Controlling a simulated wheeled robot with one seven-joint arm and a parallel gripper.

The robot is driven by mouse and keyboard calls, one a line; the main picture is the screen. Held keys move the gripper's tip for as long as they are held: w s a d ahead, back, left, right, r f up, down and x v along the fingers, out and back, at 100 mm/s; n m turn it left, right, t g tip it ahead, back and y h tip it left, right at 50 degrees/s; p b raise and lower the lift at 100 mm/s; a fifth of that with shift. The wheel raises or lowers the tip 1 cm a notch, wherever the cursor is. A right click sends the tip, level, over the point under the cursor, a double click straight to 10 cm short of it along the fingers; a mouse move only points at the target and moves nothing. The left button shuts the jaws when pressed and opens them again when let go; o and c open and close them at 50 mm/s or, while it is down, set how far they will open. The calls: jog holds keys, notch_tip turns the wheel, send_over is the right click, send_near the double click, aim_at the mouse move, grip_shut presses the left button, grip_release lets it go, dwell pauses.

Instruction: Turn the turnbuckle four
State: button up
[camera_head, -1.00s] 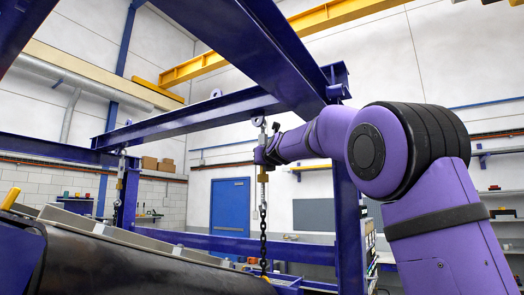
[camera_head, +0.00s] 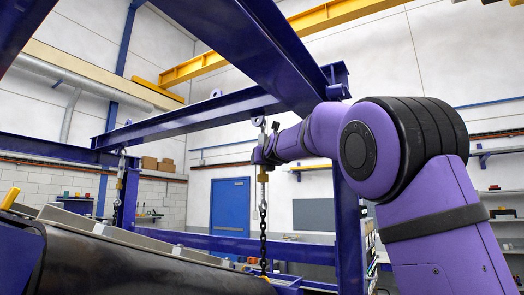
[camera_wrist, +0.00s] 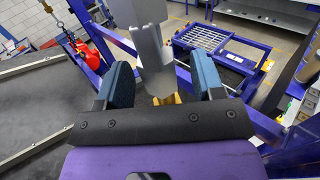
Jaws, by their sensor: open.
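A turnbuckle (camera_head: 263,174) hangs from a lug under the blue beam, with a dark chain below it. My gripper (camera_head: 262,155) is at its upper part, small in the head view. In the wrist view, my gripper (camera_wrist: 163,82) is open, with blue pads on either side of a grey metal body (camera_wrist: 152,50) of the hanging hardware. A gap shows at the right pad; whether the left pad touches cannot be told. A brassy part (camera_wrist: 166,99) shows below it. A second hanging turnbuckle (camera_head: 121,176) is at the left. No number is readable on either.
Blue steel beams (camera_head: 190,122) frame the space above and behind. The dark conveyor belt (camera_head: 120,265) lies below left. A blue post (camera_head: 350,230) stands right of the chain, near my arm. A red item (camera_wrist: 86,54) hangs at left in the wrist view.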

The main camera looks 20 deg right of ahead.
jog(key=shift+s+a, duration=0.2)
jog(key=shift+s, duration=0.75)
jog(key=shift+s+a, duration=0.15)
jog(key=shift+s, duration=0.75)
jog(key=shift+s, duration=0.1)
jog(key=o, duration=0.6)
jog(key=shift+c, duration=0.2)
jog(key=shift+d, duration=0.1)
